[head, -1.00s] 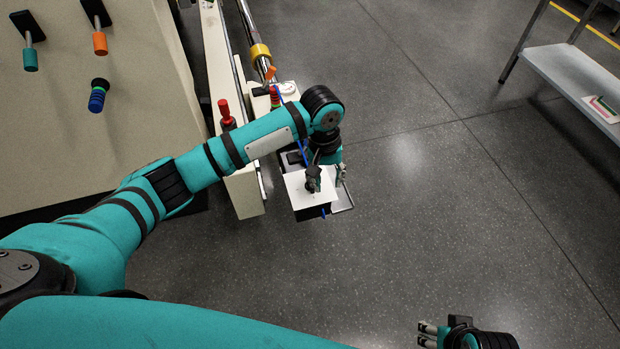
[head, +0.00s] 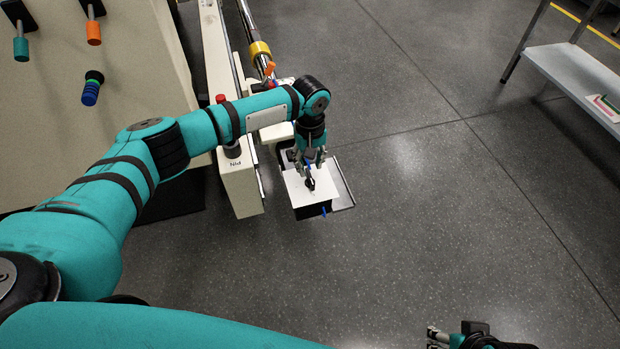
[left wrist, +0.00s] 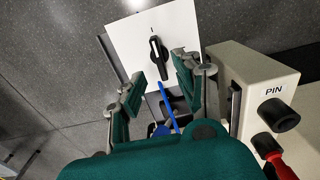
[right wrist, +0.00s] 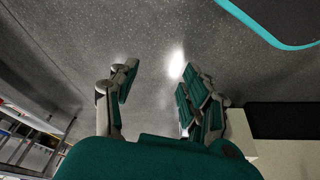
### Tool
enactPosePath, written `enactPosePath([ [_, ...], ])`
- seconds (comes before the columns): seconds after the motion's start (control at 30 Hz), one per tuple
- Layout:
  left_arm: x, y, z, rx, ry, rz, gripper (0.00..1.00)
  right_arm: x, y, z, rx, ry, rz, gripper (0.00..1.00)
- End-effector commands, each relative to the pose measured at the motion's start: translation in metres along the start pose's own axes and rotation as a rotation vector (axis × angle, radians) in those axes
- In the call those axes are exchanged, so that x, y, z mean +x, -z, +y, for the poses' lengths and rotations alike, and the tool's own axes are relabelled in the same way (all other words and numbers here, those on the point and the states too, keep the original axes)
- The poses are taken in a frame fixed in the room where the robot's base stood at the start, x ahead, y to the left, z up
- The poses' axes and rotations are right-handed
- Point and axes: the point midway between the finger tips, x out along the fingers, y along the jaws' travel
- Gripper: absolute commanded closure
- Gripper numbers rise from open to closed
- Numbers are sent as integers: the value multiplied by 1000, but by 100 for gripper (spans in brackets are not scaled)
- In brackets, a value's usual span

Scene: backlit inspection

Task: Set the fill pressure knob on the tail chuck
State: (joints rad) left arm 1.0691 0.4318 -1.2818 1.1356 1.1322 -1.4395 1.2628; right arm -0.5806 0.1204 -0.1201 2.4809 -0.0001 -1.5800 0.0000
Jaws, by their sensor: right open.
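The knob is black with a pointer shape and sits on a white panel (head: 294,197) on top of a dark box. It shows in the head view (head: 309,184) and in the left wrist view (left wrist: 158,55). My left gripper (head: 308,162) is open over the panel's upper part, its fingers pointing toward the knob. In the left wrist view its fingers (left wrist: 158,75) lie left and right of the knob's near end, with gaps. I cannot tell how far above the panel they are. My right gripper (head: 432,337) is open and empty over the floor.
A beige housing labelled PIN (left wrist: 273,90) with a black knob and red handle stands beside the panel. A blue rod (left wrist: 168,105) shows between my left fingers. A beige cabinet (head: 130,80) with coloured handles is left. A grey shelf (head: 575,75) is far right; open floor lies between.

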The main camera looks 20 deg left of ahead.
Motion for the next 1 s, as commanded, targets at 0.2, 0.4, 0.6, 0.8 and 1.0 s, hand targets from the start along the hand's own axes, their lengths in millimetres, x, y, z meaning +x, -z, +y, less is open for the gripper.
enactPosePath([
  [0.2, 31, 0, 0, 1, 0, -1, 66, 7, 49, -6, -7, 11, 228, 52],
  [0.4, 48, 0, 0, 1, 0, -2, 66, 2, 82, -10, -12, 20, 385, 52],
  [0.6, 55, 0, 0, 1, -1, -1, 66, -2, 98, -12, -13, 24, 461, 52],
  [0.8, 55, 0, 0, 1, -1, -1, 66, -3, 100, -12, -14, 24, 470, 52],
  [1.0, 55, 0, 0, 1, -1, -1, 79, -3, 100, -12, -14, 24, 469, 52],
])
